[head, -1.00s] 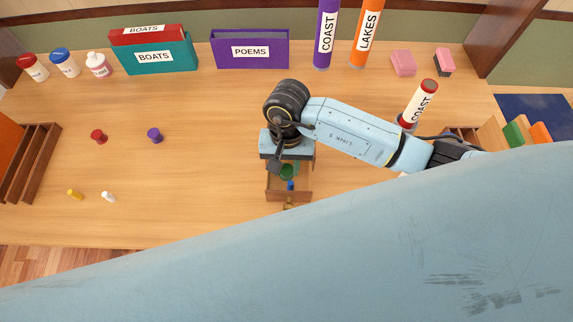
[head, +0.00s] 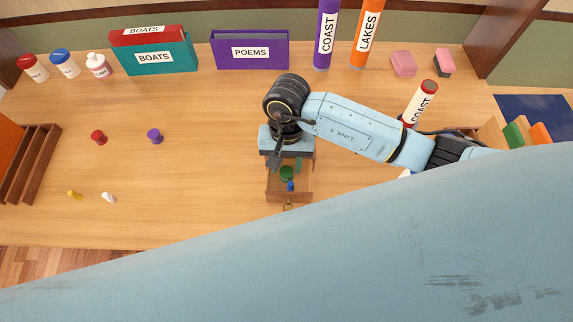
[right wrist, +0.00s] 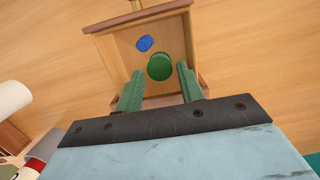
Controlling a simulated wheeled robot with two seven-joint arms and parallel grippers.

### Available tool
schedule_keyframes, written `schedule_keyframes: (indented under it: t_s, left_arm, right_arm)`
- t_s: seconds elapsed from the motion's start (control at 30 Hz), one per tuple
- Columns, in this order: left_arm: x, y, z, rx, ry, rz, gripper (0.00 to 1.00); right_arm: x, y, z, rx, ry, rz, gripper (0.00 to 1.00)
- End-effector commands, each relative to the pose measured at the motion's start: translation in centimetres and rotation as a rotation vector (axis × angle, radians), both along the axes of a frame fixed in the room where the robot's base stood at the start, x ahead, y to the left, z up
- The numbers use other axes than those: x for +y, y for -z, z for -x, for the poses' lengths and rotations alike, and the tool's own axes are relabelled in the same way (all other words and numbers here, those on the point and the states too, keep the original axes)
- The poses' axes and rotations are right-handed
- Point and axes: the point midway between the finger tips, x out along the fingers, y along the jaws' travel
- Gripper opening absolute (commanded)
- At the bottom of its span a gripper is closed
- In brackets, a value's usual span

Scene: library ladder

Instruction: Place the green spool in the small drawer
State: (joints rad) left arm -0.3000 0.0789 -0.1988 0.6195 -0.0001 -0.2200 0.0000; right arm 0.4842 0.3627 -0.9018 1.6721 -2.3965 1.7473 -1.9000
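The green spool (head: 286,173) lies inside the open small drawer (head: 300,198), beside a small blue item (head: 291,186). In the right wrist view the green spool (right wrist: 160,67) shows its round top, with the blue item (right wrist: 145,43) just beyond it on the floor of the drawer (right wrist: 120,60). My right gripper (head: 286,164) is over the drawer, pointing down. In the right wrist view its two green fingers (right wrist: 160,75) are spread, with gaps on both sides of the spool. My left gripper is not in view.
Red (head: 99,137) and purple (head: 155,135) spools stand at left, near yellow and white pieces. Boxes (head: 249,50) and bottles line the back.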

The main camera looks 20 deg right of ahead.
Motion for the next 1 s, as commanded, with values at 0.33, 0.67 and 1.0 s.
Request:
schedule_keyframes:
  t_s: [0.33,0.67,1.0]
  left_arm:
    - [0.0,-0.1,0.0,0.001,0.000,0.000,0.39]
    - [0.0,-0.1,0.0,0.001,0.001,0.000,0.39]
    - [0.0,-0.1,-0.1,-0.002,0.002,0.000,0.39]
  right_arm:
    - [-0.4,-7.5,-1.2,-0.005,-0.002,0.000,0.38]
    - [-0.6,-10.1,-1.4,0.001,0.000,0.002,0.38]
    - [-0.4,-10.1,-1.3,0.003,0.002,-0.006,0.38]
